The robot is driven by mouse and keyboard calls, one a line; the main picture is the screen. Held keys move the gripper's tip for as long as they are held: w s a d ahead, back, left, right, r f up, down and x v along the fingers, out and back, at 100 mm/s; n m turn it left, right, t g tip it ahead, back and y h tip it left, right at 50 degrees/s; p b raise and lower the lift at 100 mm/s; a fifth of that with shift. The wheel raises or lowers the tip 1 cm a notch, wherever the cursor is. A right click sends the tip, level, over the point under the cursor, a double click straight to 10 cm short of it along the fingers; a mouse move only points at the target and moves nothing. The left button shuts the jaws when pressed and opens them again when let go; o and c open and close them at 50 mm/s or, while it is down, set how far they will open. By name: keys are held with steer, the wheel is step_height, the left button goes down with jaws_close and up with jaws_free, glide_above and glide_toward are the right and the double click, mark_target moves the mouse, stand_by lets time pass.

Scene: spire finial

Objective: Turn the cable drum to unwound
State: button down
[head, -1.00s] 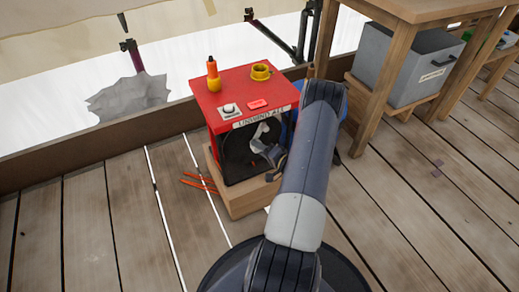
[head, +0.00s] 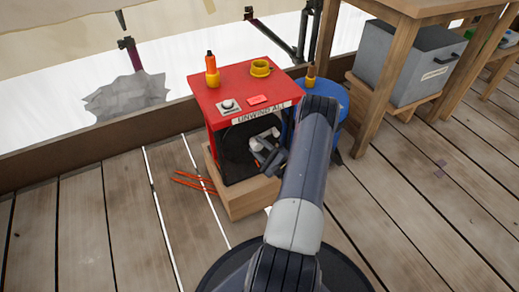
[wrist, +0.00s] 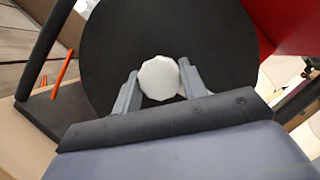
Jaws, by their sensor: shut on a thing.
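A red housing (head: 252,92) labelled "UNWIND ALL" stands on a wooden block. A dark round disc (head: 238,148), which looks like the cable drum, sits in its open front. The disc fills the upper middle of the wrist view (wrist: 165,35). A white faceted knob (wrist: 160,78) projects at the disc's lower middle in that view. My gripper (head: 264,146) is at the disc's right side in the head view. Its two fingers (wrist: 158,72) are shut on the knob, one on each side. My gripper and arm hide part of the disc in the head view.
A blue round object (head: 334,101) stands behind my arm. An orange bottle (head: 212,72) and yellow cup (head: 260,68) sit on the housing. Orange rods (head: 193,181) lie on the floor at left. A wooden table (head: 410,45) and grey bin (head: 415,65) stand right.

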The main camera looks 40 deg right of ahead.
steer(key=shift+f+m+t+h, duration=0.1)
steer(key=shift+m+t+h, duration=0.4)
steer(key=shift+m, duration=0.9)
steer(key=shift+b, duration=0.3)
steer(key=c, duration=0.8)
jaws_free()
steer(key=shift+c, duration=0.2)
steer(key=p+v, duration=0.2)
steer(key=v, duration=0.8)
steer(key=shift+s, duration=0.4)
steer(key=b+x, duration=0.2)
steer(key=x, duration=0.8)
steer(key=shift+f, duration=0.15)
steer(key=shift+w+r, duration=0.2)
steer(key=shift+w, duration=0.2)
